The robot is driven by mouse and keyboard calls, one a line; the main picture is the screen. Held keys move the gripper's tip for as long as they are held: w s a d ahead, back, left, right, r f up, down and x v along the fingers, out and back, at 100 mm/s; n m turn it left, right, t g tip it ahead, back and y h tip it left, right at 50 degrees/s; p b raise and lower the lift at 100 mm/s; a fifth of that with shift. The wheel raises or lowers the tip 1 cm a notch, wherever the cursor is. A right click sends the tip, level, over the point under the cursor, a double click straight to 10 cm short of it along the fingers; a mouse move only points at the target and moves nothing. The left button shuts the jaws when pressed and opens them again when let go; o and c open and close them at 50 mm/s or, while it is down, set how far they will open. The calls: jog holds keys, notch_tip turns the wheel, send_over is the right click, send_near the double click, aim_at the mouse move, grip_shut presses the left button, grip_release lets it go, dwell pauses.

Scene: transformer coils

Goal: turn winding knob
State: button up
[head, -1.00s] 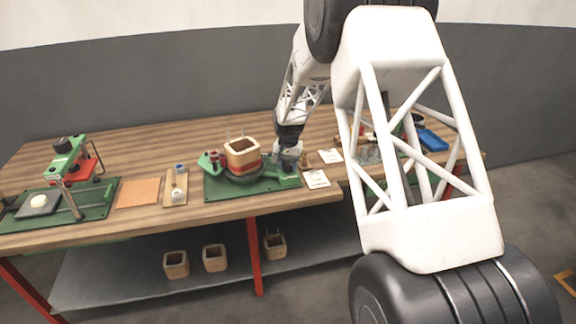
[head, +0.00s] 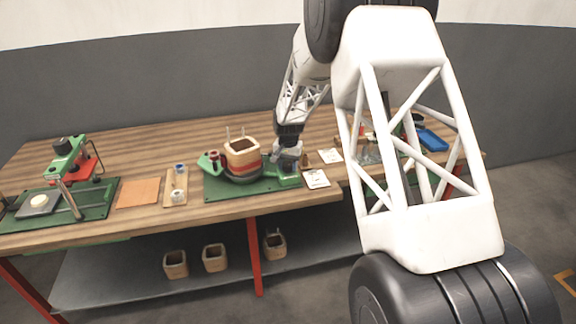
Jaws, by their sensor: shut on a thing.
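The winding machine is a green base plate (head: 225,188) on the wooden table, with a round dark turntable. A square wooden coil former (head: 242,158) with a red band sits on the turntable. A green block (head: 288,180) stands at the plate's right end. My gripper (head: 288,163) points down over this block and is shut on what seems to be the winding knob there. The knob itself is hidden by the gripper. A small red-topped post (head: 213,156) on a green bracket stands left of the former.
A green press (head: 68,165) stands at the far left, beside an orange sheet (head: 138,192) and a small wooden tray (head: 176,188). White cards (head: 316,179) and a blue tray (head: 432,140) are to the right. Several wooden formers (head: 215,257) stand on the lower shelf.

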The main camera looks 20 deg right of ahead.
aim_at(288, 164)
jog(key=o, duration=0.9)
jog(key=shift+r, duration=0.1)
jog(key=shift+r, duration=3.85)
